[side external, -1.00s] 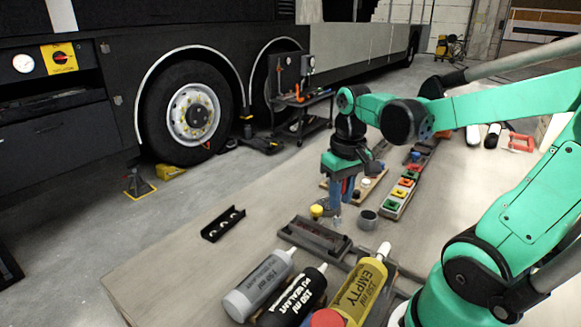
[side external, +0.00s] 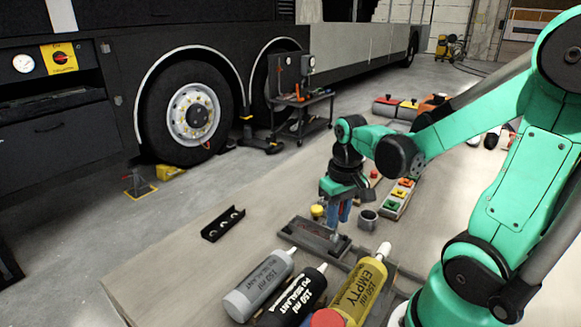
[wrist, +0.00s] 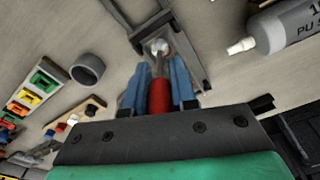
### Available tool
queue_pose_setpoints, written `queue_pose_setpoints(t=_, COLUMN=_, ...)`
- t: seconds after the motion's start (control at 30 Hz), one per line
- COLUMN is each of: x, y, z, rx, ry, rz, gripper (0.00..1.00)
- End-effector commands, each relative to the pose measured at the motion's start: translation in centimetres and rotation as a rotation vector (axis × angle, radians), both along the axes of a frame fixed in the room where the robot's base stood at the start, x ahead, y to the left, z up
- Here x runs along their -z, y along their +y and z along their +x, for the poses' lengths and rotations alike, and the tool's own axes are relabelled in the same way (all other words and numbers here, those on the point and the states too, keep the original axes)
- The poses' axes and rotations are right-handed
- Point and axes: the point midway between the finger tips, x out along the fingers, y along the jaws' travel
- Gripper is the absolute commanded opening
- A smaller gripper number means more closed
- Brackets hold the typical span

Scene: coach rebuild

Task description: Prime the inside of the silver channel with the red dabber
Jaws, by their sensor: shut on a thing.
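My gripper (side external: 340,212) points down over the bench, its blue fingers shut on the red dabber. In the wrist view the dabber's red handle (wrist: 158,97) sits between the fingertips (wrist: 158,85). Its pale tip (wrist: 158,47) points away from the fingers. The silver channel (side external: 312,232) lies in a dark holder on the bench, and the dabber's tip is at its right part in the side view. In the wrist view the channel (wrist: 150,17) runs up from the tip. I cannot tell whether the tip touches the channel's inside.
A small grey cup (side external: 368,219) and a yellow-topped pot (side external: 317,211) stand close behind. A black bracket with holes (side external: 223,224) lies left. Grey (side external: 257,285), black (side external: 291,301) and yellow (side external: 360,294) cartridges lie in front. A strip of coloured buttons (wrist: 38,87) is beyond the cup.

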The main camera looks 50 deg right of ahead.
Motion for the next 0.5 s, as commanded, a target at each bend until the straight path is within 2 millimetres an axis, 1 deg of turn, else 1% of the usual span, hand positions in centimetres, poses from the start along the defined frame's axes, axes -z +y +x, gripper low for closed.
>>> queue_pose_setpoints(t=0.5, x=0.2, y=0.0, z=2.1, rx=0.000, ry=0.000, rz=0.000, gripper=0.00)
